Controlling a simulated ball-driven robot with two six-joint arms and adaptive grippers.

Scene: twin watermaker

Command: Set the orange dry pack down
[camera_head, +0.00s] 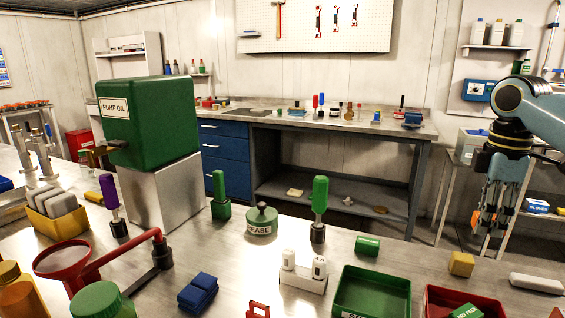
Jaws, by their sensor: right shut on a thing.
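My right gripper (490,222) hangs at the right, fingers pointing down, above the far right part of the metal bench (400,255). It is shut on the orange dry pack (476,218), of which only small orange bits show between the fingers. The pack looks clear of the bench top. My left gripper is not in view.
A green tray (409,291) and a red tray (433,292) stand at the front right; a green pack (467,311) lies in the red one. A yellow block (461,264), a green block (367,245) and a white bar (537,284) lie nearby, with bare bench between them.

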